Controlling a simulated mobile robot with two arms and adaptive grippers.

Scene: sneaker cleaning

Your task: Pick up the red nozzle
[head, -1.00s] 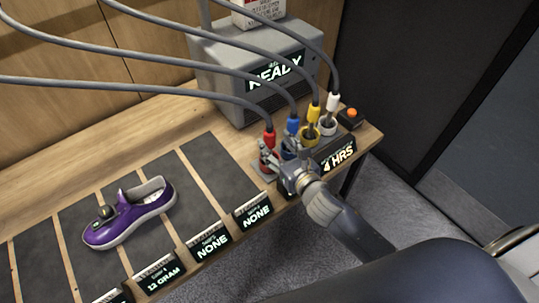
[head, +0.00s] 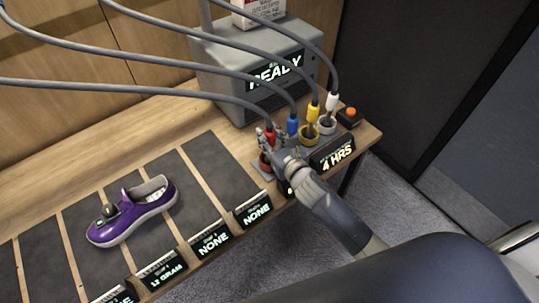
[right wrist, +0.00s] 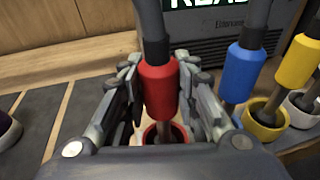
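The red nozzle (head: 269,138) hangs from a grey hose and stands upright in its red-rimmed cup at the left end of the nozzle row. In the right wrist view the red nozzle (right wrist: 158,88) is between the fingers of my right gripper (right wrist: 158,75). The fingers are open on either side of it, and I see no clear grip. In the head view my right gripper (head: 268,145) partly hides the nozzle and its cup. My left gripper is not in view.
Close to the right stand the blue nozzle (head: 292,126), the yellow nozzle (head: 313,112) and the white nozzle (head: 332,102). A grey machine (head: 232,82) reading READY is behind. A purple shoe (head: 135,213) lies on dark mats to the left.

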